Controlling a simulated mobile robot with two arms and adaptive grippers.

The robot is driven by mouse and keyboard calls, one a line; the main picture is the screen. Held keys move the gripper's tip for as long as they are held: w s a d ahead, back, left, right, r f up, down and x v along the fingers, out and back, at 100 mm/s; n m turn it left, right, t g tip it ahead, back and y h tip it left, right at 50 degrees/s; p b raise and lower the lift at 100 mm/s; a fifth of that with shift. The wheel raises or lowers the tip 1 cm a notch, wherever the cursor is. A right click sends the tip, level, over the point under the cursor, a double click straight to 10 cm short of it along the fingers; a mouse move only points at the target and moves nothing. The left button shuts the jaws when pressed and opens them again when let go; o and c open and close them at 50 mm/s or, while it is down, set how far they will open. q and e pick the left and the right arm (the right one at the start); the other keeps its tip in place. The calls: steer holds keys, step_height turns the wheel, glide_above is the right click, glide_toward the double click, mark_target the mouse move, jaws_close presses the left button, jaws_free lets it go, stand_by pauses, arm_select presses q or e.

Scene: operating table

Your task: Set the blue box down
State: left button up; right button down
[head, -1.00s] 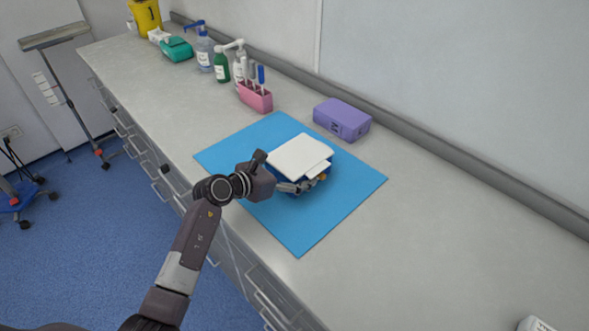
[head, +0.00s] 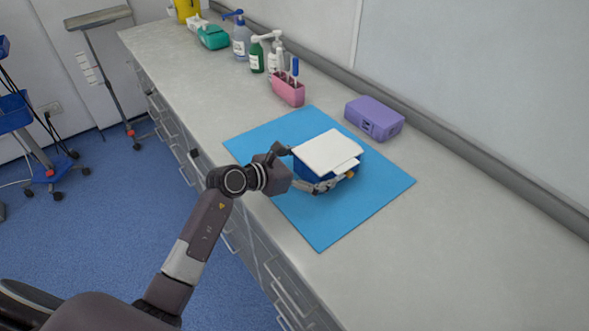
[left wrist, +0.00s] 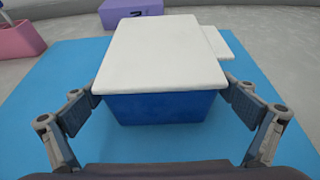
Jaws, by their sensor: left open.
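The blue box (left wrist: 160,108) has a white top and sits on the blue mat (head: 335,225); its white top also shows in the head view (head: 326,151). A flat white piece juts out from under the right edge of the top in the left wrist view. My left gripper (head: 312,172) is open around the box. In the left wrist view one finger of the left gripper (left wrist: 160,100) is on each side, close to the box walls; I cannot tell if they touch. My right gripper is not in view.
A purple box (head: 374,118) stands behind the mat. A pink holder with pens (head: 288,92), a green bottle (head: 257,58), clear pump bottles and a teal pack (head: 213,37) line the back of the counter (head: 440,260). The counter right of the mat is clear.

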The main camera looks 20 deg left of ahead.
arm_select(q)
steer(key=b+v, duration=0.1)
steer(key=v, duration=0.6)
steer(key=shift+s+a, duration=0.15)
steer(key=shift+s+a+r, duration=0.3)
steer(key=shift+s+r, duration=0.05)
steer(key=shift+s, duration=0.15)
